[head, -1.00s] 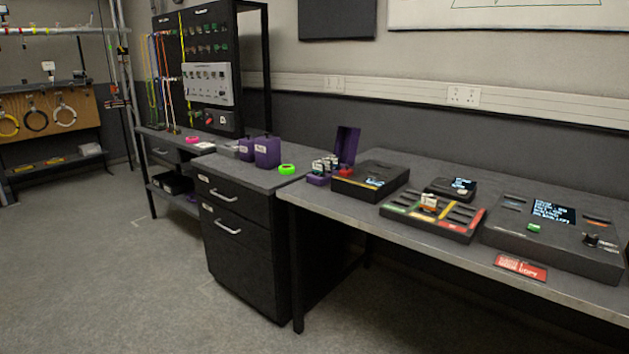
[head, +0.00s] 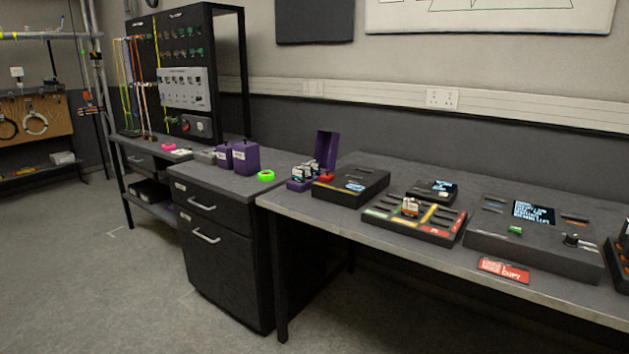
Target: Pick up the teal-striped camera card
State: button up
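An open purple case (head: 325,150) stands at the left end of the long bench, its lid raised. Several small white-labelled cards (head: 305,172) stand in it. They are too small to tell for sure which one has a teal stripe. One white card with an orange mark (head: 410,206) stands in the sorting tray (head: 385,222), which has green, yellow and red sections. My gripper is not in view.
A black box with a small screen (head: 350,187) sits beside the case. A larger screen console (head: 535,240) and a red tag (head: 503,270) lie to the right. Purple boxes (head: 245,158) and a green tape roll (head: 266,175) stand on the drawer cabinet (head: 215,245). Floor at left (head: 90,270) is clear.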

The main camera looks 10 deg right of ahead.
aim_at(297, 174)
jog(key=i, duration=0.85)
